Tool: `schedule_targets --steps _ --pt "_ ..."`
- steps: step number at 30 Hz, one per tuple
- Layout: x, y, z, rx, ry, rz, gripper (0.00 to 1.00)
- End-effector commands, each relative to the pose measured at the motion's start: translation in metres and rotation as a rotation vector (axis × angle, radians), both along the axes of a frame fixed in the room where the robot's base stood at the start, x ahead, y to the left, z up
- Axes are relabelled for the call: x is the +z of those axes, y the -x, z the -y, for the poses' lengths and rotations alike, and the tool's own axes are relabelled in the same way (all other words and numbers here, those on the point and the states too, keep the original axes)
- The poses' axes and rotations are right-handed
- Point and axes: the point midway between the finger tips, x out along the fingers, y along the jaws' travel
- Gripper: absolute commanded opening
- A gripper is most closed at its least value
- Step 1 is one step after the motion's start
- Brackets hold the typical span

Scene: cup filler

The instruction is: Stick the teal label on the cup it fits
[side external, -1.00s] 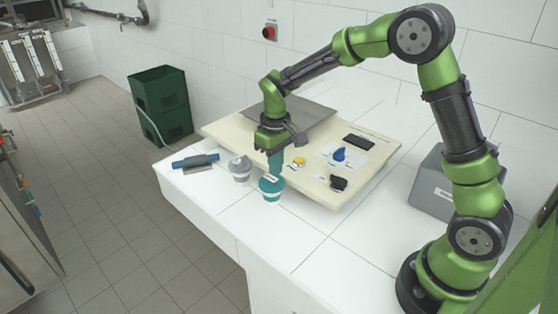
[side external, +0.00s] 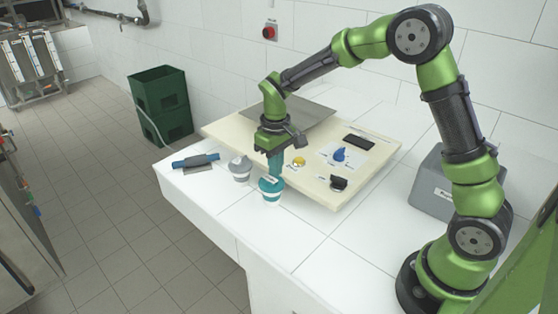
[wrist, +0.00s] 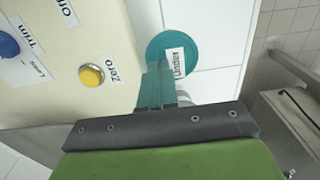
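A cup with a teal lid and teal and white bands (side external: 271,190) stands upright on the white tiled counter. A white tag reading "Under" (wrist: 178,62) shows over its round teal lid (wrist: 190,47). A cup with a grey lid (side external: 240,168) stands to its left. My gripper (side external: 275,176) points down at the teal cup, and its teal fingers (wrist: 155,85) end at or just above the lid, beside the tag. The fingers look close together. I cannot tell whether they grip anything. I cannot make out a separate teal label.
A cream panel (side external: 312,186) lies behind the cups, with a yellow Zero button (wrist: 91,76), a blue knob (side external: 340,154) and a black knob (side external: 338,183). A blue-handled tool (side external: 196,160) lies at the left.

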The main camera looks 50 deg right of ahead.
Motion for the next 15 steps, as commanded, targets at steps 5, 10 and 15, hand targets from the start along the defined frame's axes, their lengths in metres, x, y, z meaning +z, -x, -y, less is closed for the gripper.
schedule_targets --steps 5,10,15 --pt "-0.0007 0.0005 -0.0003 0.0 0.0 -0.002 0.21" --pt "-0.0004 0.0004 -0.0003 0.0 0.0 -0.002 0.29" --pt "0.0004 0.0002 -0.0002 0.0 0.0 -0.001 0.29"
